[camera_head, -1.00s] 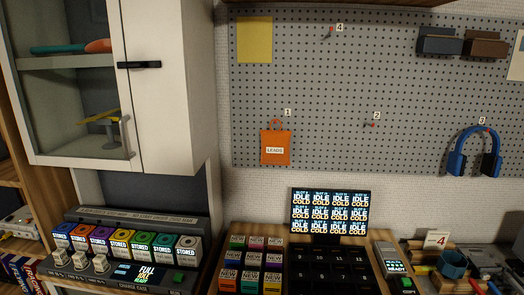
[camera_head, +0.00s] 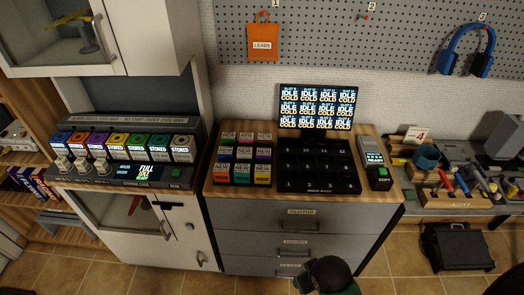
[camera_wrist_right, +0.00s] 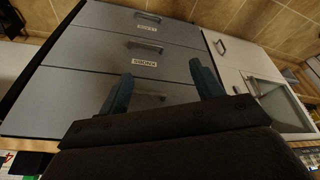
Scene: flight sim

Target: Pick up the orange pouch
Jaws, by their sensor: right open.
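The orange pouch (camera_head: 263,42), labelled LEADS, hangs by its loop from the peg numbered 1 on the grey pegboard, at the upper middle of the head view. Nothing touches it except the peg. My right gripper (camera_wrist_right: 162,88) shows in the right wrist view with its two fingers apart and nothing between them. It faces the grey drawers, well away from the pouch. A dark rounded part of my arm shows at the bottom of the head view. My left gripper is not in view.
Below the pegboard, a drawer cabinet (camera_head: 300,218) carries a screen (camera_head: 317,107), small labelled boxes and a black slot tray (camera_head: 320,165). Blue headphones (camera_head: 466,50) hang at right. A white cupboard (camera_head: 150,35) juts out left of the pouch.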

